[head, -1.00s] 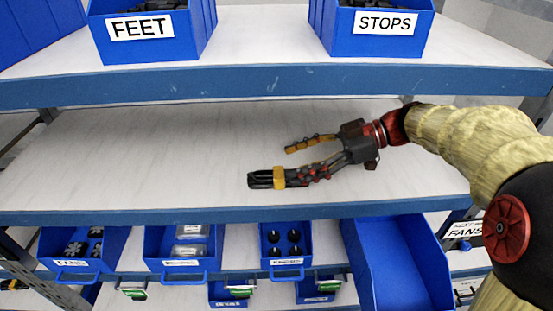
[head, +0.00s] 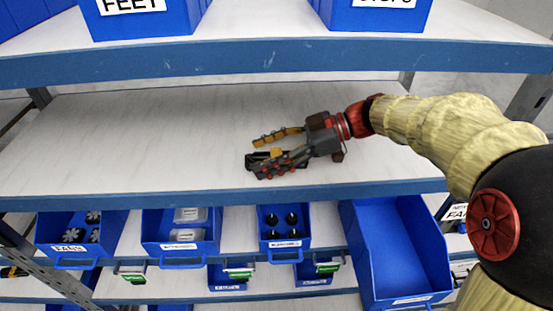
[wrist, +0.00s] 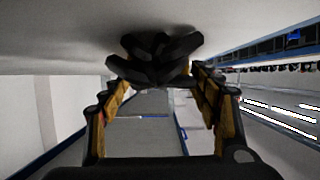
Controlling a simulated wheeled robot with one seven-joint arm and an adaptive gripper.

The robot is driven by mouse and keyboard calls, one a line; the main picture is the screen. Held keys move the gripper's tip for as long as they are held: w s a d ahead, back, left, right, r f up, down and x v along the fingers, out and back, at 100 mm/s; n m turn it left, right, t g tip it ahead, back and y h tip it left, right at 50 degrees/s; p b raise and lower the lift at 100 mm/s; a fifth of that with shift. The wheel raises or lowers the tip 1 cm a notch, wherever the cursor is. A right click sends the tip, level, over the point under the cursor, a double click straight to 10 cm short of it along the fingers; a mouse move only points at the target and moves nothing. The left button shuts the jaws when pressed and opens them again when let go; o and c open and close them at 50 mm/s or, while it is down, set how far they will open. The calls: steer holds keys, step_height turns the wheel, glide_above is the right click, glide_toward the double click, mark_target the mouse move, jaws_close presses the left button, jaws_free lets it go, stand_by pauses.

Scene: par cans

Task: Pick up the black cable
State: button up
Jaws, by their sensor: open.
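The black cable (head: 254,160) is a small dark bundle on the bare middle shelf (head: 130,140) in the head view. In the wrist view the cable (wrist: 155,60) is a bunched black shape against the pale shelf surface, at the far end of the fingers. My gripper (head: 257,156) is open, with its fingers pointing left and the cable between or just beyond the fingertips. The fingers (wrist: 152,82) in the wrist view stand apart on either side below the cable. The near finger hides part of the cable in the head view, and I cannot tell whether they touch.
Blue bins labelled FEET (head: 145,22) and STOPS (head: 375,18) stand on the shelf above. Several blue bins with parts, such as a fan bin (head: 70,240), and an empty large blue bin (head: 395,250) sit below. The middle shelf is otherwise clear, with a blue front edge (head: 150,202).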

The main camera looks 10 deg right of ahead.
steer(key=shift+c, duration=1.2)
steer(key=c, duration=1.3)
